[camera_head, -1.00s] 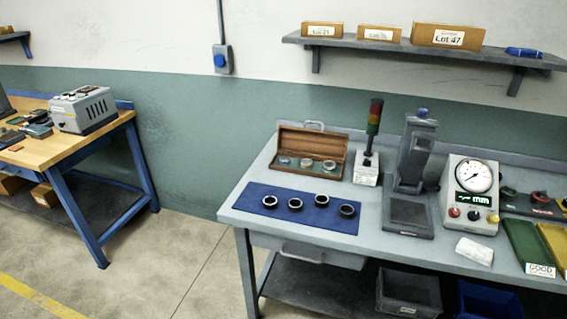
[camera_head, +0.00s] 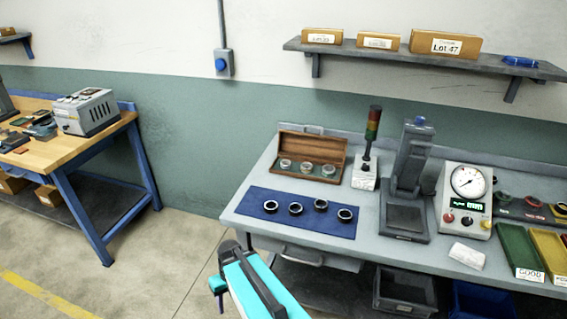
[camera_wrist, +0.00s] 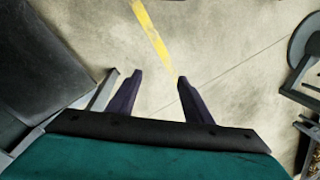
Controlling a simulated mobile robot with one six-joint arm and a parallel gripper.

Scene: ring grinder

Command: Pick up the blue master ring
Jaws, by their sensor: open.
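The wooden case (camera_head: 345,171) stands open at the back left of the grey bench, with three rings (camera_head: 307,168) in it. Their colours are too small to tell, so I cannot say which is the blue master ring. Several dark-rimmed rings (camera_head: 295,208) lie in a row on the blue mat (camera_head: 262,195) in front of the case. In the wrist view my gripper (camera_wrist: 160,75) is open and empty, its two dark fingers apart over bare floor. My teal arm end shows low in the head view, in front of the bench's left front edge and away from the rings.
Right of the case stand a signal tower (camera_head: 366,160), a dark press-like stand (camera_head: 410,180) and a dial gauge (camera_head: 466,197). A green tray (camera_head: 515,250) and a yellow tray (camera_head: 550,255) are at the right. A drawer handle (camera_head: 300,255) juts from the bench front.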

